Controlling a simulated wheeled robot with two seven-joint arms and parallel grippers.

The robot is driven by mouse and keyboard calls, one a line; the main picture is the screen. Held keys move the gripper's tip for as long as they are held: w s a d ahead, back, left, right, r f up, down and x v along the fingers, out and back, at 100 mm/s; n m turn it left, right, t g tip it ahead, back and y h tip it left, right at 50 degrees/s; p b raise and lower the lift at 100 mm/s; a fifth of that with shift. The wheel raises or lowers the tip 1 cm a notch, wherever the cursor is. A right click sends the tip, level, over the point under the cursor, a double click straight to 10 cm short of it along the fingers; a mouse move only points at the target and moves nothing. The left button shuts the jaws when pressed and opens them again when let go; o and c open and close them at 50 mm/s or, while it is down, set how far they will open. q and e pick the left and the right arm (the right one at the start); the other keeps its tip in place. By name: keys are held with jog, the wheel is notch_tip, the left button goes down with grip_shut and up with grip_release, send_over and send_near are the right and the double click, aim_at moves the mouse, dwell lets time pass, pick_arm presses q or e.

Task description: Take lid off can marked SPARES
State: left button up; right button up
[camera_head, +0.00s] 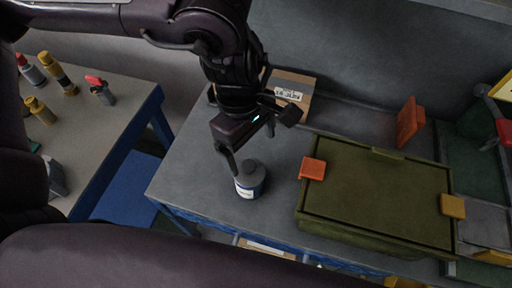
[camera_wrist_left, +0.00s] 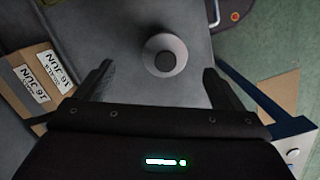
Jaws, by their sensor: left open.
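A grey can (camera_head: 248,190) with a white and blue label stands upright near the left end of the grey bench; the label is too small to read. Its grey lid (camera_head: 250,168) with a dark round knob is on top. From above, the lid (camera_wrist_left: 174,44) with its knob shows in the left wrist view. My left gripper (camera_head: 250,150) is open just above and behind the can, one finger close to the lid. In the left wrist view the open left gripper (camera_wrist_left: 158,72) has the lid between and beyond its fingertips, with nothing held. My right gripper is not in view.
A green case (camera_head: 375,190) with orange and yellow latches sits right of the can. A cardboard box (camera_head: 292,90) with a label stands behind my left gripper. Several bottles stand on a separate table (camera_head: 95,125) at left, across a gap.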

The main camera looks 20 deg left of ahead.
aim_at(248, 165)
pick_arm(q)
jog(key=shift+w+a, duration=0.3)
jog(key=shift+a, duration=0.05)
jog(key=shift+s+f, duration=0.1)
jog(key=shift+f, duration=0.2)
jog(key=shift+s+f+p, duration=0.3)
jog(key=shift+f, duration=0.35)
jog(key=shift+s+f+p, duration=0.3)
jog(key=shift+f, duration=0.3)
notch_tip(248, 165, down, 4)
jog(key=shift+d+r+p, duration=0.1)
jog(key=shift+r+p, duration=0.05)
jog(key=shift+p, duration=0.3)
jog(key=shift+f, duration=0.25)
jog(key=c, duration=1.1)
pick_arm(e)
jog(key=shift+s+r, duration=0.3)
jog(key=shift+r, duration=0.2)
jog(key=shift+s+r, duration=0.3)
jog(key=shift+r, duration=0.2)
